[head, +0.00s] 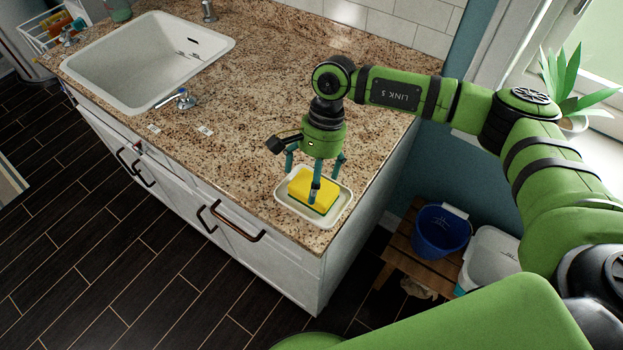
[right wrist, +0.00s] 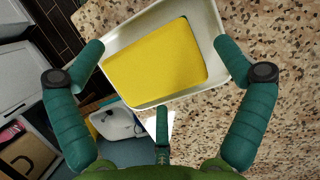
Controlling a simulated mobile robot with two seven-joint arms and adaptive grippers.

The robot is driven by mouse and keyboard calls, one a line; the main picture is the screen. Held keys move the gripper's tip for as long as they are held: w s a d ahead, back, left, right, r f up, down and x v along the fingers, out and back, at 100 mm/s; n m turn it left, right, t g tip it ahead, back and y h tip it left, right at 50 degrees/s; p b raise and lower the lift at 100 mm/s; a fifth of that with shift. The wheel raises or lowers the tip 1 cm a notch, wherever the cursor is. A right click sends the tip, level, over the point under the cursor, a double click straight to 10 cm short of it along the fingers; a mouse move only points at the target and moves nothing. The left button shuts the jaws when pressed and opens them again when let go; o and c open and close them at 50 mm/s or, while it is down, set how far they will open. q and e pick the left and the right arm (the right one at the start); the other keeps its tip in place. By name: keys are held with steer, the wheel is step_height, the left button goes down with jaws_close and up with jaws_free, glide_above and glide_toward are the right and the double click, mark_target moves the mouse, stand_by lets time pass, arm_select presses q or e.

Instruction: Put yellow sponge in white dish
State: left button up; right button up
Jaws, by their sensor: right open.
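The yellow sponge (head: 314,190) with a dark green underside lies inside the white dish (head: 334,214) near the front right corner of the counter. In the right wrist view the sponge (right wrist: 160,65) sits within the raised rim of the dish (right wrist: 148,22), slightly turned against it. My right gripper (head: 315,178) points down just above the sponge. Its teal fingers (right wrist: 160,75) are spread, with nothing held between them. One finger covers part of the sponge in the head view. My left gripper is not in view.
A white sink (head: 150,65) is set into the speckled counter (head: 260,85). A blue bucket (head: 442,229) stands on a wooden stool to the right, below the counter. The counter's middle is mostly clear.

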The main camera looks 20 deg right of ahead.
steer(key=b+v, duration=0.4)
steer(key=v, duration=0.7)
